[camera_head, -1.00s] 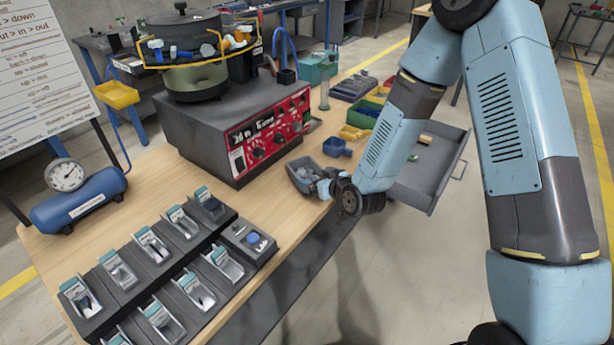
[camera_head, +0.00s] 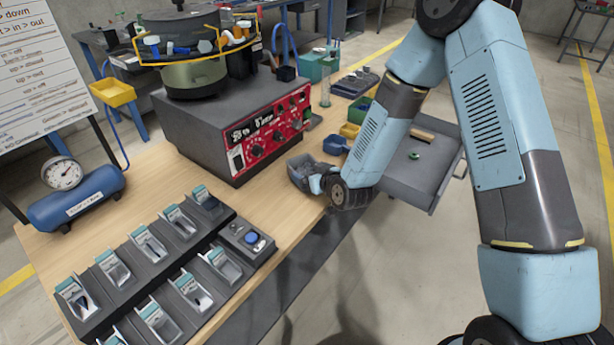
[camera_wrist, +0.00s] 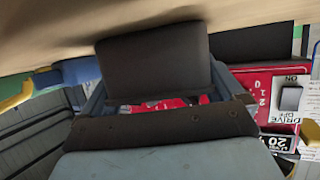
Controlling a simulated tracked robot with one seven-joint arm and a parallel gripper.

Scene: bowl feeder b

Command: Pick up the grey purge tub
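In the wrist view a dark finger pad of my gripper (camera_wrist: 155,100) stands beyond a dark bar, with blue-grey edges on both sides and red between. I cannot tell whether these edges belong to the tub or whether the fingers press on it.
The feeder base with its red panel (camera_head: 268,130) stands left of the tub. A blue bin (camera_head: 334,145) and a yellow bin (camera_head: 350,131) lie behind it. An open grey drawer (camera_head: 425,165) juts out at right. Sloped part trays (camera_head: 110,268) fill the front left.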

